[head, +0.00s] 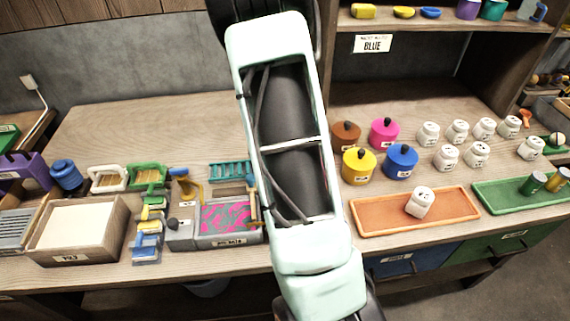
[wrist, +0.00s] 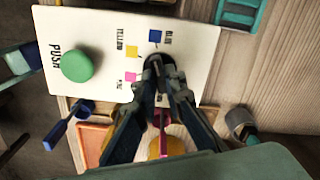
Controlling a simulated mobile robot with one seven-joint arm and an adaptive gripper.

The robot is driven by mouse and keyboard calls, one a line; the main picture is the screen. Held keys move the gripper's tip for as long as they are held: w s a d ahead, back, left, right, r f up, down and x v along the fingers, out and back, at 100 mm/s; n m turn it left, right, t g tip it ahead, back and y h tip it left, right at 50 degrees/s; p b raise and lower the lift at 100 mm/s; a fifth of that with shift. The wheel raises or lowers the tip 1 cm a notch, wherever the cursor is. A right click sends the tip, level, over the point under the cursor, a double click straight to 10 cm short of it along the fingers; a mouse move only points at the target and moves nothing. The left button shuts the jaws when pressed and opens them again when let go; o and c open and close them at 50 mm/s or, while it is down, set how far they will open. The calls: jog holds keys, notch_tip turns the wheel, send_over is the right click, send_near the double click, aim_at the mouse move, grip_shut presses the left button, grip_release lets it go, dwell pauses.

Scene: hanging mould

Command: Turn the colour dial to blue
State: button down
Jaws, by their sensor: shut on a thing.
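The colour dial (wrist: 154,64) is a dark round knob on a white panel (wrist: 100,26) in the wrist view, largely hidden by my fingers. I cannot tell which colour the dial points to. In the head view I cannot make out the panel or dial.
A green PUSH button (wrist: 77,66) sits on the panel left of the dial. In the head view, a BLUE sign (head: 373,44) hangs under the shelf. Coloured pots, including a blue pot (head: 401,161), and an orange tray (head: 376,215) stand right of my arm.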

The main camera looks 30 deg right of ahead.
jog(key=shift+m, duration=0.7)
jog(key=c, duration=2)
grip_release()
jog(key=shift+r, duration=0.1)
notch_tip(320, 180, up, 12)
jog(key=shift+f, duration=0.1)
